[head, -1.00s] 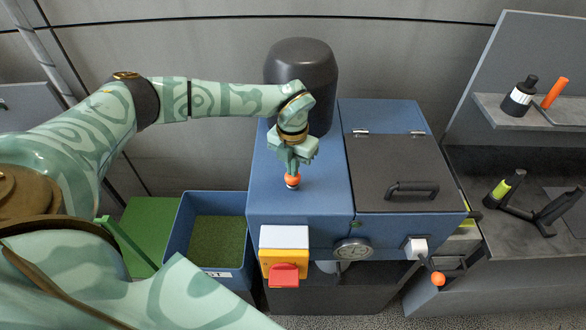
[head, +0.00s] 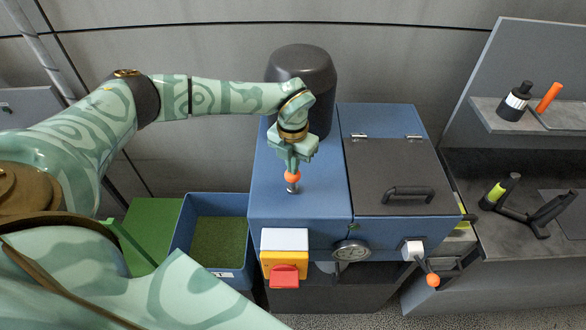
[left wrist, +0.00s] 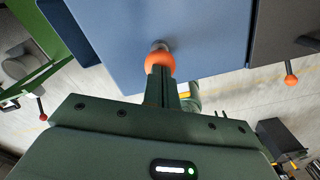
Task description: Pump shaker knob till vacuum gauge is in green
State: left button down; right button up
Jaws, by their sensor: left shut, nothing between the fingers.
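An orange ball knob (head: 292,177) stands on a short metal rod (head: 292,188) on the blue machine's top. My left gripper (head: 291,166) is shut and empty, pointing down with its fingertips at the top of the knob. In the left wrist view the orange knob (left wrist: 160,65) shows right beyond the shut fingers (left wrist: 160,77); I cannot tell whether they touch it. The round gauge (head: 352,251) is on the machine's front; its needle and colours are too small to read. My right gripper is not in view.
A dark lid (head: 392,172) with a handle covers the machine's right side. A red-and-yellow switch (head: 285,268) and an orange-tipped lever (head: 433,281) stick out in front. A blue bin (head: 183,228) stands left. A dark cylinder (head: 303,65) is behind my left wrist.

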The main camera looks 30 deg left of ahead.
pick_arm(q)
notch_tip(320, 180, up, 7)
jog(key=p, duration=0.6)
dwell(0.3)
jog(key=shift+s+f, duration=0.1)
